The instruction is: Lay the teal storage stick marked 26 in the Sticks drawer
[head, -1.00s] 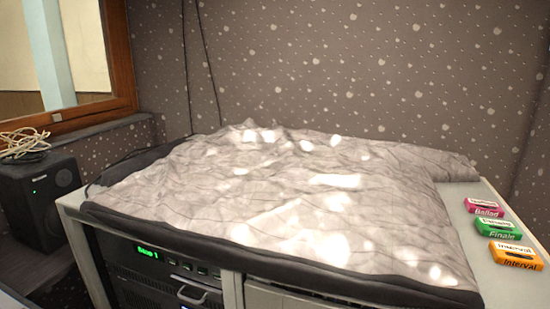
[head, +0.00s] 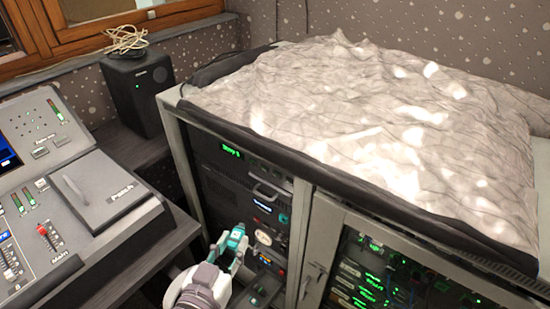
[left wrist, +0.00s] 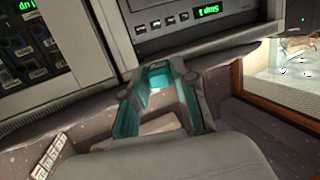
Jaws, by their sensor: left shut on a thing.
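My left gripper (head: 238,238) is low in front of the rack in the head view. It is shut on a small teal piece with a pale face, which I take to be the teal storage stick (left wrist: 158,80), seen between the fingertips in the left wrist view. Its mark is too small to read. The gripper (left wrist: 158,85) partly hides the stick. No drawer label reading Sticks can be made out. A dark, tray-like part (head: 258,293) with small green bits shows low in the rack, beside the gripper; I cannot tell whether it is the drawer. My right gripper is not in view.
The equipment rack (head: 305,225) has a grey frame, a handle and lit panels. A crumpled pale cover (head: 390,110) lies on top. A fader console (head: 75,205) stands left, with a black speaker (head: 140,92) behind it. A gap lies between console and rack.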

